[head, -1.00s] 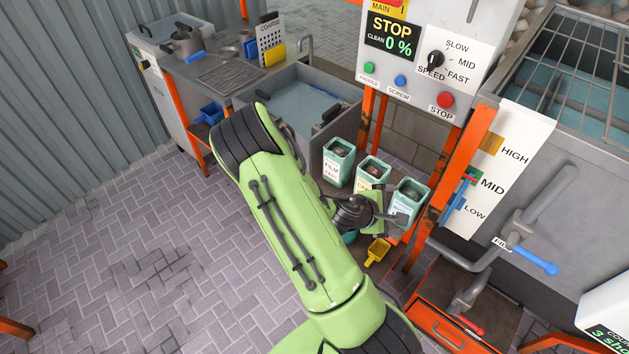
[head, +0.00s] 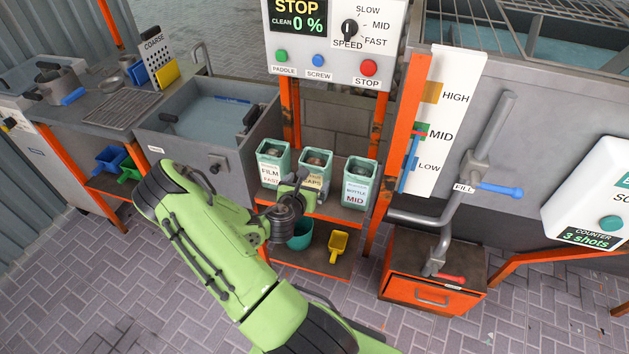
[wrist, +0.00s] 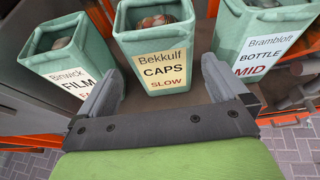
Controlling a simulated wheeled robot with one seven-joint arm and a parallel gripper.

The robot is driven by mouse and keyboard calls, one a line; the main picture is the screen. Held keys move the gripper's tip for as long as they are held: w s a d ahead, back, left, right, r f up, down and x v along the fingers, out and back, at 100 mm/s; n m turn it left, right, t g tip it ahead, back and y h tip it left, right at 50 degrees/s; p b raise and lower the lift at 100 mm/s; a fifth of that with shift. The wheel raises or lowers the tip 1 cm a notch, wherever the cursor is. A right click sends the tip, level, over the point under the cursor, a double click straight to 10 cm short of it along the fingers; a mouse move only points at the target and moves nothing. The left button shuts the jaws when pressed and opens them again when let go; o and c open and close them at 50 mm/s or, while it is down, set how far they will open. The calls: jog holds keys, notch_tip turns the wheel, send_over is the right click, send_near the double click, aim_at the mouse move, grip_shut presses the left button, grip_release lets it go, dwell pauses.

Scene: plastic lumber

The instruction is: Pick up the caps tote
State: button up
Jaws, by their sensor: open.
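The caps tote (wrist: 158,45) is a pale green square tote with a yellow label reading "Bekkulf CAPS SLOW" and something inside. It stands upright in the middle of three totes on the orange-framed shelf, and in the head view the caps tote (head: 314,163) is partly hidden by my gripper. My gripper (head: 298,180) is in front of it. In the wrist view my gripper (wrist: 160,85) is open, with one finger on either side of the tote's lower front. I cannot tell whether the fingers touch it.
The film tote (wrist: 68,60) stands close on the left, the bottle tote (wrist: 262,45) close on the right. Below are a teal bucket (head: 300,236) and a yellow scoop (head: 338,243). An orange post (head: 402,150) rises to the right.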

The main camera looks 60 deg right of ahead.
aim_at(318, 161)
jog(key=x, duration=0.8)
jog(key=shift+d+f, duration=0.1)
jog(key=shift+d, duration=0.25)
jog(key=c, duration=0.9)
